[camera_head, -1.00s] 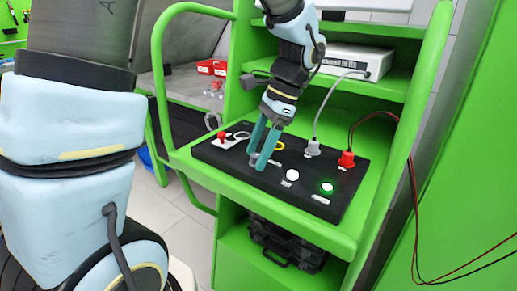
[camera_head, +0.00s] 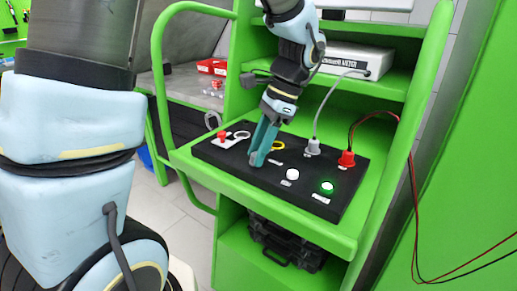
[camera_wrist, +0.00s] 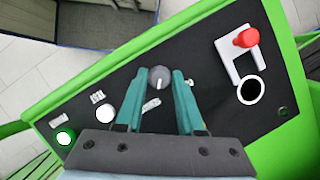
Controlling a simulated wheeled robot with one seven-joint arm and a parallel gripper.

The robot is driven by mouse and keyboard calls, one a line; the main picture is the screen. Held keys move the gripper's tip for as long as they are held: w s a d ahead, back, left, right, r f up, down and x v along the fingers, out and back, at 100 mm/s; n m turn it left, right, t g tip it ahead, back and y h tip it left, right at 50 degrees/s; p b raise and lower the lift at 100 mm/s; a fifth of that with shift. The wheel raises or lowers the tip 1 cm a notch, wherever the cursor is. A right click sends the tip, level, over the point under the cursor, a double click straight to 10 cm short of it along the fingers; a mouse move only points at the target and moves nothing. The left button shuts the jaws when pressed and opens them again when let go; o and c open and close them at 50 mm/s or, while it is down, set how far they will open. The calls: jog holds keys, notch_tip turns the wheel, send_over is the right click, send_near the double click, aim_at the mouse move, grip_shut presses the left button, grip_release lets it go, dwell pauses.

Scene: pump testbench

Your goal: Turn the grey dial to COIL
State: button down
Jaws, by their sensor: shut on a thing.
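The grey dial (camera_wrist: 159,77) sits on the black panel (camera_wrist: 215,95), with a short white pointer mark on its face. My gripper (camera_wrist: 160,80) has its two teal fingers on opposite sides of the dial and is shut on it. In the head view my gripper (camera_head: 256,160) reaches down to the left part of the panel (camera_head: 318,171), and its fingers hide the dial. A small white label (camera_wrist: 150,104) lies beside the dial between the fingers; its lettering is too small to read.
A white button (camera_head: 292,174) and a lit green button (camera_head: 327,187) are on the panel's front edge. A red knob (camera_head: 221,135), a yellow ring (camera_head: 278,145), a grey plug (camera_head: 313,147) and a red plug (camera_head: 346,159) with cables are nearby. Green rails flank the bench.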

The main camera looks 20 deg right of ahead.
jog(key=n+g+p, duration=0.1)
jog(key=n+p, duration=0.1)
jog(key=n, duration=0.1)
jog(key=shift+w+r, duration=0.1)
jog(key=shift+r, duration=0.05)
jog(key=n+p, duration=0.1)
jog(key=n, duration=0.1)
jog(key=n+g+h+p, duration=0.1)
jog(key=n, duration=0.2)
jog(key=shift+w+g+p, duration=0.1)
jog(key=shift+g+p, duration=0.2)
jog(key=shift+p, duration=0.05)
jog(key=n, duration=0.1)
jog(key=n+h+p, duration=0.1)
jog(key=n, duration=0.1)
jog(key=shift+w+a+n+g+h, duration=0.1)
jog(key=shift+a+n+g+h, duration=0.05)
jog(key=shift+n+g+h, duration=0.2)
jog(key=n+h+p, duration=0.1)
jog(key=n, duration=0.3)
jog(key=shift+a+g, duration=0.1)
jog(key=shift+g, duration=0.25)
jog(key=shift+n+h, duration=0.25)
jog(key=c, duration=0.5)
grip_release()
jog(key=b+v, duration=0.1)
jog(key=v, duration=0.9)
jog(key=shift+w+r+b, duration=0.2)
jog(key=shift+b, duration=0.2)
